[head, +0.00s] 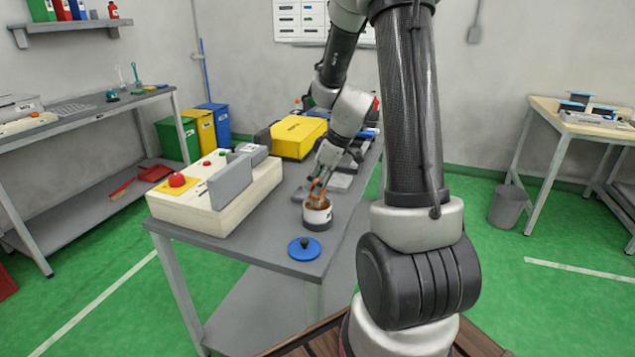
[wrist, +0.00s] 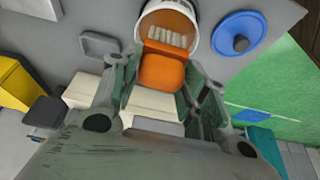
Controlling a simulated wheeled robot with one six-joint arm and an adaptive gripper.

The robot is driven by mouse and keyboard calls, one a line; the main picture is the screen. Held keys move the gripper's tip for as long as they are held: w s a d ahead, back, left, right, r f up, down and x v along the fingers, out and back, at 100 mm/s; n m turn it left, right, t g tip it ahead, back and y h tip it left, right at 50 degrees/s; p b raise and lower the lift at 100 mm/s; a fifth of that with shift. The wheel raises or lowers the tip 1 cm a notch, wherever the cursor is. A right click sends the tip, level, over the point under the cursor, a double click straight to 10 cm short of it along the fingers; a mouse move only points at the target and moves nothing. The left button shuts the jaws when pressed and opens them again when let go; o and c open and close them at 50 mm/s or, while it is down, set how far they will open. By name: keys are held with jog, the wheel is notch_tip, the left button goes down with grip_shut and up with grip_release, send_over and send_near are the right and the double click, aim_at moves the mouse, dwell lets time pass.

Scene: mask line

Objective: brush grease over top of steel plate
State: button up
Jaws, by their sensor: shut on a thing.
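My gripper (head: 319,178) is shut on an orange brush (head: 315,193) and holds it over the bench, bristles down. In the wrist view the brush (wrist: 162,72) sits between the fingers (wrist: 160,88), and its pale bristles reach into the mouth of the white pot (wrist: 183,10). The pot (head: 317,217) stands open near the bench's front edge. I cannot tell whether the bristles touch grease.
A blue lid (head: 304,249) lies at the bench's front corner. A cream control box with a red button (head: 177,180) stands to the left. A yellow case (head: 298,137) is behind. A small grey tray (wrist: 98,45) shows in the wrist view.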

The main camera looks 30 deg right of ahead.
aim_at(317, 181)
jog(key=shift+f, duration=0.5)
dwell(1.2)
jog(key=shift+r, duration=0.1)
jog(key=shift+r, duration=3.45)
